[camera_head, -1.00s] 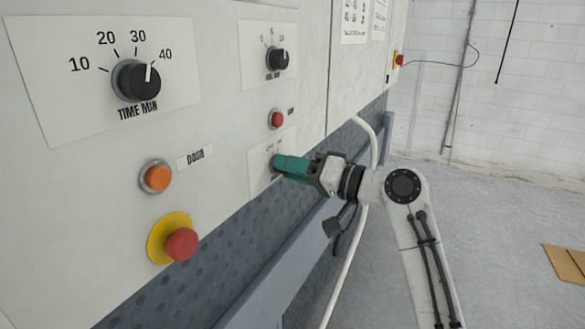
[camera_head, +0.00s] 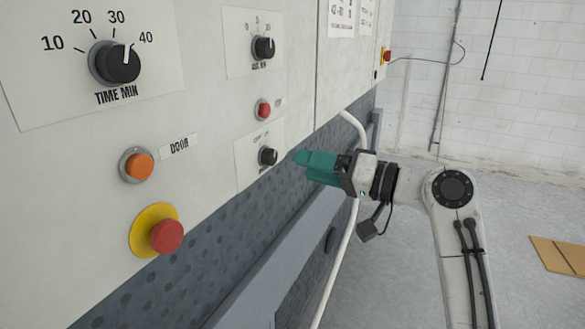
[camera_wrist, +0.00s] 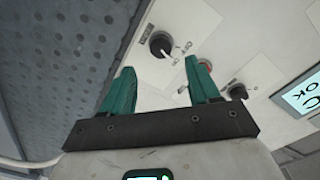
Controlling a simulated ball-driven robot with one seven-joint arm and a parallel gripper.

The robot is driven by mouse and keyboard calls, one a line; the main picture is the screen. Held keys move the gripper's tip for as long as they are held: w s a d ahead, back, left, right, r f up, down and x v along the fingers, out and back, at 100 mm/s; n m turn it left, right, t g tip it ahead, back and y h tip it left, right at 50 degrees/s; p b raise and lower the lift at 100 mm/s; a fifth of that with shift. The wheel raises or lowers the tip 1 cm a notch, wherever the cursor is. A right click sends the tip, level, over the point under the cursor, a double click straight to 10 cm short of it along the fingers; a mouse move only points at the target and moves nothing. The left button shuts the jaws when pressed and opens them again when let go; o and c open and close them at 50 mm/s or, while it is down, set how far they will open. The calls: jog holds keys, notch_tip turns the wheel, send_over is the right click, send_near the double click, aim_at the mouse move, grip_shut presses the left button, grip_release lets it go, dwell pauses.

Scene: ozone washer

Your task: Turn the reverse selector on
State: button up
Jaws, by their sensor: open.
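A small black selector knob (camera_head: 267,156) sits on a white label plate low on the pale panel in the head view; its lettering is too small to read fully. In the wrist view a black knob (camera_wrist: 160,44) with a light pointer line shows ahead of and between the fingers. My gripper (camera_head: 302,160) has green fingers, is apart from the panel and stands to the right of the selector knob. In the wrist view my gripper (camera_wrist: 160,82) is open, with nothing between its fingers.
A red button (camera_head: 263,110) and another black knob (camera_head: 263,47) are above the selector. A large time knob (camera_head: 115,62), an orange door button (camera_head: 137,166) and a red emergency button (camera_head: 165,236) are to the left. A white hose (camera_head: 350,235) hangs behind my gripper.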

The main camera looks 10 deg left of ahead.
jog(key=shift+b+v, duration=0.3)
jog(key=shift+v, duration=1.55)
jog(key=s+d+f+m+h, duration=0.1)
jog(key=s+d+f+h, duration=0.3)
jog(key=f, duration=0.7)
jog(key=s+d+f+m+h, duration=0.1)
jog(key=s+d+f+h, duration=0.3)
jog(key=f, duration=0.6)
jog(key=s+d+f+m+h, duration=0.1)
jog(key=s+d+f, duration=0.2)
jog(key=s+f, duration=0.55)
jog(key=s+d+f+g+h, duration=0.1)
jog(key=s+d+f, duration=0.3)
jog(key=s, duration=0.4)
jog(key=s+d+f+m+g+h, duration=0.1)
jog(key=s+d+f+h, duration=0.3)
jog(key=s, duration=0.4)
jog(key=s+d+f+g+h, duration=0.3)
jog(key=s+d+f, duration=0.3)
jog(key=s, duration=0.3)
jog(key=shift+d+m, duration=0.3)
jog(key=shift+d, duration=0.15)
jog(key=shift+a, duration=0.1)
